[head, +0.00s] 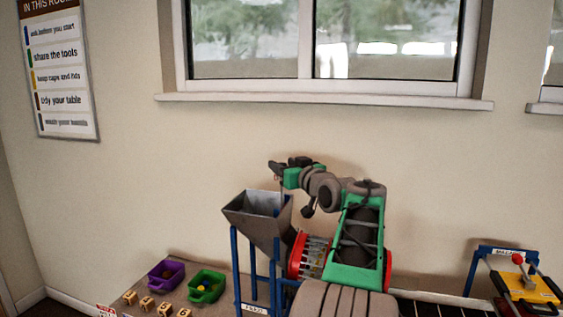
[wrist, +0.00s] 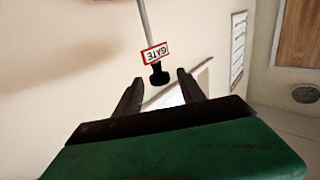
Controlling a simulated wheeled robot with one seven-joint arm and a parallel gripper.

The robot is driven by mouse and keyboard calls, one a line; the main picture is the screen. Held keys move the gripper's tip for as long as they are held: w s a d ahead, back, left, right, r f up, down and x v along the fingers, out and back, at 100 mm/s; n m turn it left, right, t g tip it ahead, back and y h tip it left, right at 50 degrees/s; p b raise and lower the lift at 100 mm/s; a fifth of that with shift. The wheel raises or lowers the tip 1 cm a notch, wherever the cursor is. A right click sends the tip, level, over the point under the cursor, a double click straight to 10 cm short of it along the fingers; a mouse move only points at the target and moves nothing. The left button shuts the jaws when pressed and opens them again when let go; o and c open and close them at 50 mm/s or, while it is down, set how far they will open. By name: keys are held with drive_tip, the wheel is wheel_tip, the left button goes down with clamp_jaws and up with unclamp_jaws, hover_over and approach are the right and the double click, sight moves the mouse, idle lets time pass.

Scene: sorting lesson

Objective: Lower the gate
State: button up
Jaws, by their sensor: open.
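In the wrist view the gate handle shows as a black knob (wrist: 159,76) under a red-edged white tag reading GATE (wrist: 155,53), on a thin grey rod (wrist: 145,20). My gripper (wrist: 159,80) is open, one finger on each side of the knob in the picture. The knob appears at the level of the fingertips, with gaps on both sides and no contact visible. In the head view my gripper (head: 273,168) is above the grey hopper (head: 258,222) on blue legs. The knob and tag are too small to make out there. The gate plate itself cannot be told clearly.
A purple bin (head: 166,274) and a green bin (head: 206,287) stand left of the hopper, with several wooden number blocks (head: 147,303) in front. A red-ended drum (head: 300,255) is partly behind my arm. The wall is close behind.

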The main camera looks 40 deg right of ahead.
drive_tip(key=shift+w+d, duration=0.2)
drive_tip(key=shift+w, duration=0.45)
drive_tip(key=shift+c, duration=0.5)
clamp_jaws()
idle(0.5)
